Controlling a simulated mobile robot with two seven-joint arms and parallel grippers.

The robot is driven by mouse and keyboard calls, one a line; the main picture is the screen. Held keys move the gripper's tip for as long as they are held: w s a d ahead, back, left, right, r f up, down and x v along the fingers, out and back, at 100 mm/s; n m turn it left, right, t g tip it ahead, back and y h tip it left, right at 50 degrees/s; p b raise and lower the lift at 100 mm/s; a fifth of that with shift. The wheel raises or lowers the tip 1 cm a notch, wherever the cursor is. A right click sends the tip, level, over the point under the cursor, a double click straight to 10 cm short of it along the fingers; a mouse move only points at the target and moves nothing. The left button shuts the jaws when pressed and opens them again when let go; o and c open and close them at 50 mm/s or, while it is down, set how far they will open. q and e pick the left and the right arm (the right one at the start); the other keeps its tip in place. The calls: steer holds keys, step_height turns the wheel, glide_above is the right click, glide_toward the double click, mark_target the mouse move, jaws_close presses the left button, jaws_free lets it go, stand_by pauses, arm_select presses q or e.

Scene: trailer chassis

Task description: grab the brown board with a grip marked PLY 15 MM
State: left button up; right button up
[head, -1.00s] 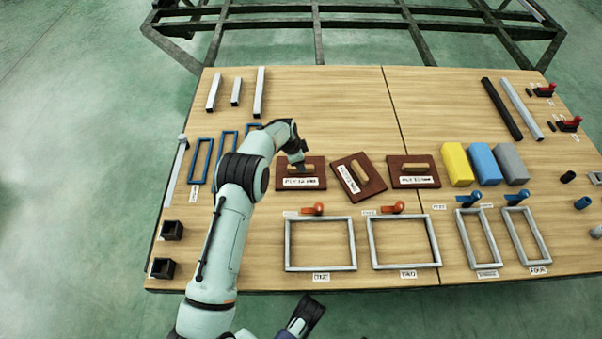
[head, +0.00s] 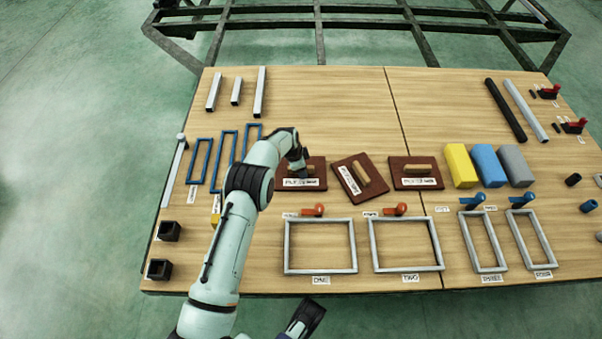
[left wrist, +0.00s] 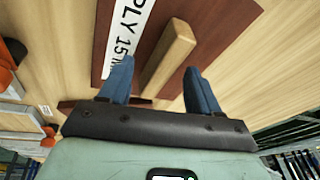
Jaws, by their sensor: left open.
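The brown board (head: 316,168) with a wooden grip lies at the left of a row of three similar boards. In the left wrist view its white label reads "PLY 15 M", partly cut off, beside the wooden grip (left wrist: 168,52). My left gripper (head: 303,168) is over this board and hides part of it and its grip. In the left wrist view the left gripper (left wrist: 158,70) is open, with its two blue fingers either side of the grip's near end; contact cannot be told. My right gripper (head: 306,318) shows dark at the bottom edge, its jaws unclear.
A tilted board (head: 346,172) and another board (head: 416,184) lie to the right. Grey frames (head: 320,271) and orange-handled clamps (head: 314,210) lie nearer, blue frames (head: 200,160) at left. A yellow block (head: 460,165) stands right of the boards.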

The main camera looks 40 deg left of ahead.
arm_select(q)
steer(key=shift+f, duration=0.2)
stand_by(0.4)
jaws_close()
steer(key=shift+a, duration=0.1)
stand_by(1.1)
